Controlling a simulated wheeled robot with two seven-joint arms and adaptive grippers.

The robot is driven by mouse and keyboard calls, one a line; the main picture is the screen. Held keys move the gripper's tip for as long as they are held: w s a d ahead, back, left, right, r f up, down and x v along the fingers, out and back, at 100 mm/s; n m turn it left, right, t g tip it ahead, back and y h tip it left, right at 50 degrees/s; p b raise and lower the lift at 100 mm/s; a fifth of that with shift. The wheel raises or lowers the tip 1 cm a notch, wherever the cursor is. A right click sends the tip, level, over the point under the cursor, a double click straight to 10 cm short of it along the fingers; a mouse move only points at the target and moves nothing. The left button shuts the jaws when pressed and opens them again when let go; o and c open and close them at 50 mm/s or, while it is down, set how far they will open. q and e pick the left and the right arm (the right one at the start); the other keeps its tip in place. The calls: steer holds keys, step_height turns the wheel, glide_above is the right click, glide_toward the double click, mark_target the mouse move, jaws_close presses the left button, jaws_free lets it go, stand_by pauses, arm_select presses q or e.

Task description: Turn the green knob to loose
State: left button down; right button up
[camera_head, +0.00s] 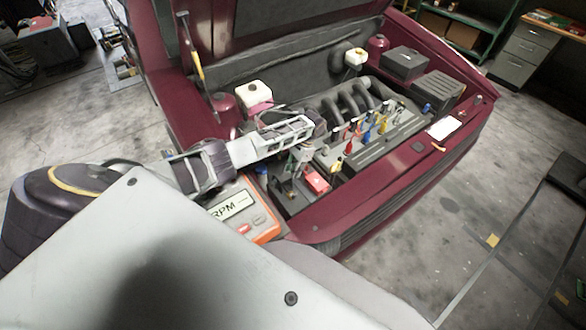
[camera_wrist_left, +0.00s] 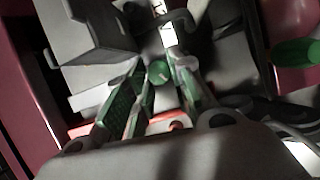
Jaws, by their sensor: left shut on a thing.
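The green knob (camera_wrist_left: 158,73) shows in the left wrist view as a small round green cap with a pale mark. My left gripper (camera_wrist_left: 161,80) has its two green-padded fingers on either side of the knob and is shut on it. In the head view my left gripper (camera_head: 296,168) points down into the front left corner of the engine bay. There the knob is hidden behind the gripper. My right gripper is in neither view.
The maroon car's front edge (camera_head: 400,165) borders the engine bay. An orange RPM meter (camera_head: 232,207) lies just left of the gripper, and a red-topped block (camera_head: 316,181) is close at its right. Several coloured plugs and black hoses (camera_head: 350,103) fill the middle.

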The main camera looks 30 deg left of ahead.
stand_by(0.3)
arm_select(q)
steer(key=c, duration=1.2)
jaws_free()
steer(key=shift+c, duration=0.2)
steer(key=v, duration=1.2)
steer(key=shift+o, duration=0.2)
